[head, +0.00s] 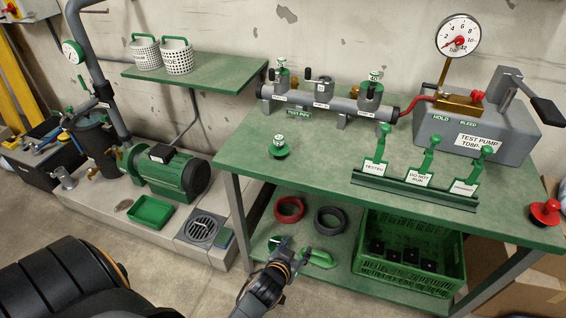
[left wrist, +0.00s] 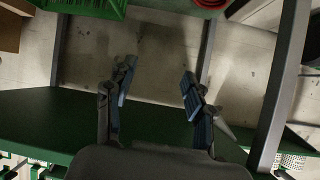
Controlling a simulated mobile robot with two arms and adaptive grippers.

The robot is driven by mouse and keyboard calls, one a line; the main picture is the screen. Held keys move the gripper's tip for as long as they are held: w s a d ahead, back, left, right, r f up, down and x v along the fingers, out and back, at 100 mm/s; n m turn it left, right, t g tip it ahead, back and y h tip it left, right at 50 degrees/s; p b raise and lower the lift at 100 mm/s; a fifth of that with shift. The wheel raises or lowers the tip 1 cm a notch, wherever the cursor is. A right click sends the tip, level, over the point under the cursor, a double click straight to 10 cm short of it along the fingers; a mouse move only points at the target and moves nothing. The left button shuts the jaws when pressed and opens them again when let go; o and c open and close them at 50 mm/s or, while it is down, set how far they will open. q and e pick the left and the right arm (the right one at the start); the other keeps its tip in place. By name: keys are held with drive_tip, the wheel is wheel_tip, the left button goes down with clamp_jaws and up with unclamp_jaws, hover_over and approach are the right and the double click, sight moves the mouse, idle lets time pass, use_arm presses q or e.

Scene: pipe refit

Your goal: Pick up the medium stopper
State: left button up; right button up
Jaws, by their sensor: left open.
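A green stopper with a white-labelled knob (head: 279,148) stands on the left part of the green bench top. Two more stoppers with green tops sit at the test pipe, one on the left (head: 282,76) and one on the right (head: 374,82). Their labels are too small for me to tell which one is medium. My left gripper (head: 290,251) is open and empty, in front of the bench and lower than its top, below the loose stopper. In the left wrist view its two fingers (left wrist: 157,88) stand apart with nothing between them. My right gripper is not in view.
The bench top (head: 235,150) has free room around the loose stopper. A rack of labelled green tags (head: 420,190) stands at its front. The lower shelf holds a red ring (head: 289,209), a black ring (head: 331,220) and a green crate (head: 400,280). A pump (head: 170,172) stands at left.

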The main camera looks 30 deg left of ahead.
use_arm(q)
drive_tip(key=w+a+r+n+t+y+b, duration=0.1)
drive_tip(key=a+r+t, duration=0.1)
drive_tip(key=r, duration=0.4)
drive_tip(key=w+a+r+n+t+y+b, duration=0.1)
drive_tip(key=w+a+r+b, duration=0.15)
drive_tip(key=r, duration=0.35)
drive_tip(key=n+t+y+b, duration=0.1)
drive_tip(key=n+t+y, duration=0.1)
drive_tip(key=y, duration=0.1)
approach(278, 146)
drive_tip(key=x, duration=0.6)
drive_tip(key=shift+f, duration=0.3)
drive_tip(key=x, duration=0.4)
drive_tip(key=shift+w+a+r, duration=0.15)
drive_tip(key=shift+w+r, duration=0.05)
drive_tip(key=shift+w, duration=0.1)
drive_tip(key=shift+w+a, duration=0.15)
drive_tip(key=shift+w, duration=0.2)
drive_tip(key=shift+r, duration=0.1)
clamp_jaws()
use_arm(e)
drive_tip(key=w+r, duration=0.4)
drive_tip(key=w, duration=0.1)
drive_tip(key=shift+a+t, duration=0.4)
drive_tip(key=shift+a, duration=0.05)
